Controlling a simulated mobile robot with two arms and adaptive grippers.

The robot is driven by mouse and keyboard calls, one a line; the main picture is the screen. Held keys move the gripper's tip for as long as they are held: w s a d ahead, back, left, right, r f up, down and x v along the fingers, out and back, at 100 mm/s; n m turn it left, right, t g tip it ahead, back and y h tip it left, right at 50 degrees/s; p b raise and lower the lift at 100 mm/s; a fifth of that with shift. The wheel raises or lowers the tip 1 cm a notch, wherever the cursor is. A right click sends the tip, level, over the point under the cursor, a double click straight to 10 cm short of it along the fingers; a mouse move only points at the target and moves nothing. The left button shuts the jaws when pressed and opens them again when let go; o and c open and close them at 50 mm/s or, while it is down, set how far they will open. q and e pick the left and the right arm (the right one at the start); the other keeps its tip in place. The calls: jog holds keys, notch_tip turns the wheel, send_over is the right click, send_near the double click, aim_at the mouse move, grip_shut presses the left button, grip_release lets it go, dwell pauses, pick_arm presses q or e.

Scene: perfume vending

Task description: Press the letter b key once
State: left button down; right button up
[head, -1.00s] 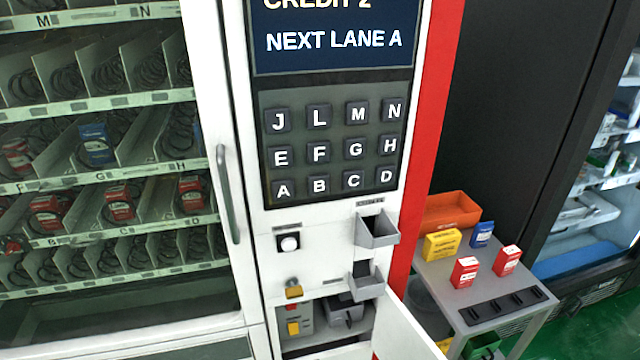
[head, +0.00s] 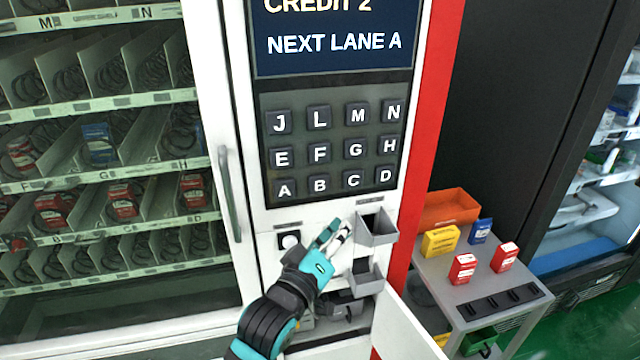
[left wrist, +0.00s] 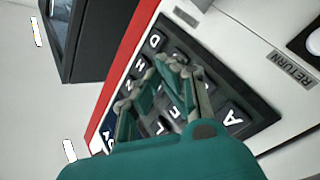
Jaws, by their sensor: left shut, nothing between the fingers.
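The B key (head: 319,185) is in the bottom row of the dark keypad (head: 397,125), between the A key (head: 283,188) and the C key (head: 353,180). My left gripper (head: 338,228) is shut and empty. In the head view it shows below the keypad, under the B and C keys, beside the upper grey tray. In the left wrist view my left gripper (left wrist: 172,75) shows in front of the keypad (left wrist: 262,112) and hides several keys, the B key among them. I cannot tell its distance from the keys. My right gripper is not in view.
The screen (head: 335,40) above reads CREDIT 2 and NEXT LANE A. Two grey trays, upper (head: 379,238) and lower (head: 368,284), stick out below the keypad. A white round button (head: 289,241) is at left. An open white door (head: 408,325) juts out below.

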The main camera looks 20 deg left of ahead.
aim_at(319, 184)
pick_arm(q)
jog(key=shift+s+r, duration=0.15)
jog(key=shift+r, duration=0.35)
jog(key=shift+w+a+b, duration=0.2)
jog(key=shift+w+a, duration=0.6)
jog(key=shift+w, duration=0.45)
jog(key=shift+w+a+b, duration=0.2)
jog(key=shift+w+a, duration=0.65)
jog(key=shift+w, duration=0.35)
jog(key=shift+w+a+b, duration=0.2)
jog(key=shift+w+a, duration=0.6)
jog(key=shift+w, duration=0.45)
